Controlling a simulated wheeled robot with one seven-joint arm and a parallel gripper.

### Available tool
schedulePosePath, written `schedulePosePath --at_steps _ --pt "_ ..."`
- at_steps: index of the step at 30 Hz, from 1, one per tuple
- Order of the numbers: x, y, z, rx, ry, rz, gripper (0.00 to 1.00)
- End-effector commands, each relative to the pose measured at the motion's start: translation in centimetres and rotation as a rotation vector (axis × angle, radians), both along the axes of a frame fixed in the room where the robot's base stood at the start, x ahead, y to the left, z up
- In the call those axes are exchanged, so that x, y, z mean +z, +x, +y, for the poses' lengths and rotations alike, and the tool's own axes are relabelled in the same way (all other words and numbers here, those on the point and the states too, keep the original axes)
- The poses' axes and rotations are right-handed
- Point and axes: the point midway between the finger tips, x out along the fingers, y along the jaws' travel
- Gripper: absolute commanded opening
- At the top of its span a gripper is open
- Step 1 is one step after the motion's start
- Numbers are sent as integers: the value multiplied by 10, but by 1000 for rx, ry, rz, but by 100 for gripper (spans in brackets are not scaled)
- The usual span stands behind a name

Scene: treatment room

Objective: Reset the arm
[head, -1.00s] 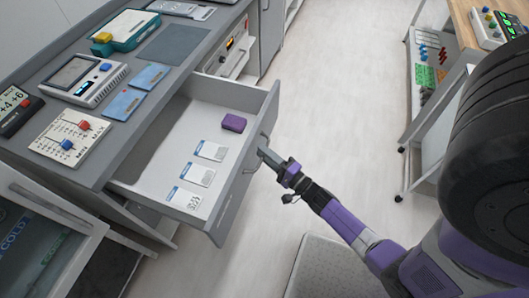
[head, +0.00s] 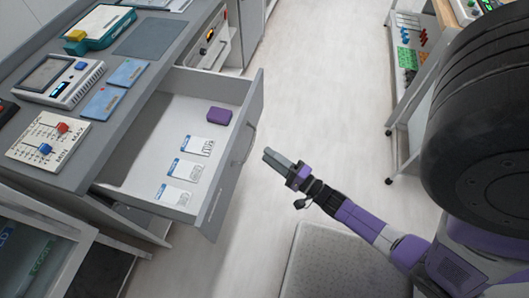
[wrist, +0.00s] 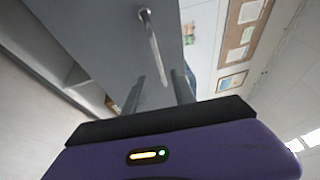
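My gripper (head: 272,157) is out in front of the open drawer (head: 215,215), just right of its front panel and apart from it. The drawer handle (head: 244,148) also shows in the wrist view (wrist: 152,45), as a metal bar ahead of my fingers. In the wrist view my two grey fingers stand apart with nothing between them. The drawer holds a purple block (head: 219,116) and several white packets with blue marks (head: 184,169).
The counter (head: 185,50) above the drawer bears devices, blue cards and a slider panel (head: 47,138). A grey padded surface (head: 335,260) is below my arm. A cart (head: 408,100) stands at the right. Floor between is clear.

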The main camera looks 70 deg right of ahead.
Motion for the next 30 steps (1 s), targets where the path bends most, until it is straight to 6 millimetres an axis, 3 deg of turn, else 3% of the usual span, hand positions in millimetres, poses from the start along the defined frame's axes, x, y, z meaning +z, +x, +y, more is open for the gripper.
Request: schedulePosePath --at_steps 20,25,30 --pt "0 -1 0 -3 -24 9 32" --pt "-3 2 -7 -45 -219 117 32" --pt "24 17 -3 -78 -556 262 32"
